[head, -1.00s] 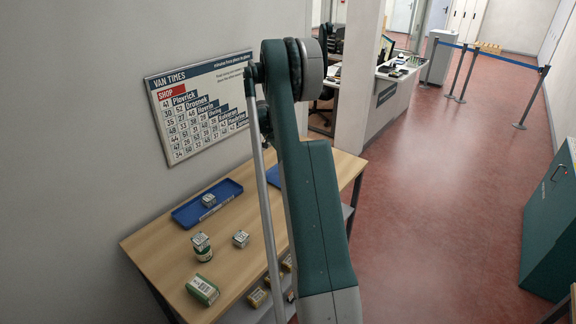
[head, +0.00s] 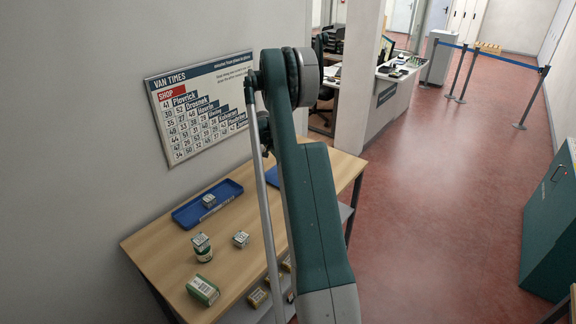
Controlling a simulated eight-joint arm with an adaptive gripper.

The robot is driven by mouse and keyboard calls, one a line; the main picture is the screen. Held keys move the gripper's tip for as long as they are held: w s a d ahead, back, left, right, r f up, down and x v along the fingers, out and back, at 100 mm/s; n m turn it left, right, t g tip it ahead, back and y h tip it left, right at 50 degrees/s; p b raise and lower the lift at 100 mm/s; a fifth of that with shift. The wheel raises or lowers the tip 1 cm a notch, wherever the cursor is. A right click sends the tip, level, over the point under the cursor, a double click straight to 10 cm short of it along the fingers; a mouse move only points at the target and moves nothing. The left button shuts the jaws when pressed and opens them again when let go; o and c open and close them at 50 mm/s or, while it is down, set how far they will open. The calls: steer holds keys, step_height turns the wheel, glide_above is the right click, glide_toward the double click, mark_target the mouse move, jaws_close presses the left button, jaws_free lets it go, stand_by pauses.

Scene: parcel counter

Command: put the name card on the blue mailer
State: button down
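A flat blue piece (head: 273,177) lies on the wooden table, partly hidden behind my arm. It may be the blue mailer, but too little of it shows to tell. I cannot make out a name card in the head view. My raised arm crosses the middle of the picture and covers part of the table. My gripper is not visible, so what it holds cannot be seen.
The wooden table (head: 161,248) bears a blue tray (head: 183,222) with a small box (head: 209,200) in it. Nearby are a small box (head: 241,239), a can with a box on top (head: 202,248) and a green-white package (head: 203,290). A teal cabinet (head: 551,235) stands right.

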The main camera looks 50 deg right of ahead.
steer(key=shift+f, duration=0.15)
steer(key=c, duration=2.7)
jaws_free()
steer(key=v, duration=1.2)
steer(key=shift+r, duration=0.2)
